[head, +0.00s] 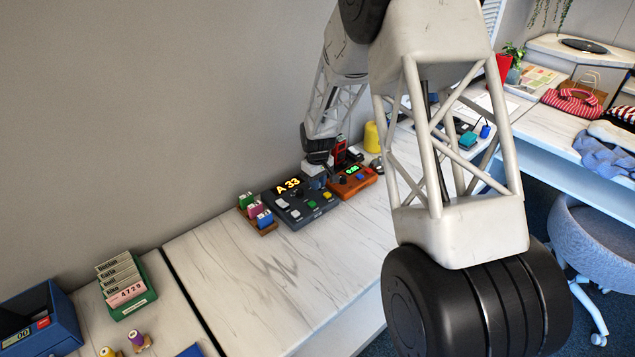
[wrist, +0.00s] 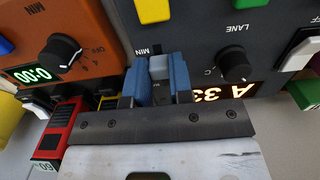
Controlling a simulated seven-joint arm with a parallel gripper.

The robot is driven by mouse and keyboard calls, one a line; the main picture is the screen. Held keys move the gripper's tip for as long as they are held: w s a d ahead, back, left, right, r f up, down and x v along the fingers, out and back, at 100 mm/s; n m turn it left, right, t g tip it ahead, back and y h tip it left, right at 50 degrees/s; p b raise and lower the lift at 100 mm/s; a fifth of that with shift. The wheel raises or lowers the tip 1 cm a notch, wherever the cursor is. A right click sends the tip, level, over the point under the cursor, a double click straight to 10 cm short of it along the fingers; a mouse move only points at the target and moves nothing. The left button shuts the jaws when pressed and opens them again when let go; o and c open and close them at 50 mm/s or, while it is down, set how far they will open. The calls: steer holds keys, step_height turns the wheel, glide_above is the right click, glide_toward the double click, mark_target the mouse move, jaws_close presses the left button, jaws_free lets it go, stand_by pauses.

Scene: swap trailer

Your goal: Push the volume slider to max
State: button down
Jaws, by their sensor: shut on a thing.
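The dark grey console (head: 294,212) stands on the counter with a lit "A 33" display, which also shows in the wrist view (wrist: 240,92). In the wrist view my gripper (wrist: 160,64) has its two blue fingers shut on a light grey slider cap (wrist: 158,68) on this console. The fingers stand on either side of the cap. A "MIN" label shows just beside the fingers, on the console face. In the head view my gripper is small and partly hidden by my arm.
An orange timer box (head: 352,183) with a knob (wrist: 62,52) stands close beside the console. A red device (wrist: 60,132) is near the gripper. A black knob (wrist: 235,66) sits beside the slider. The counter in front is clear.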

steer(key=shift+w+a, duration=1.2)
steer(key=c, duration=1)
jaws_free()
steer(key=shift+r, duration=0.1)
step_height(320, 180, up, 8)
steer(key=shift+f, duration=0.2)
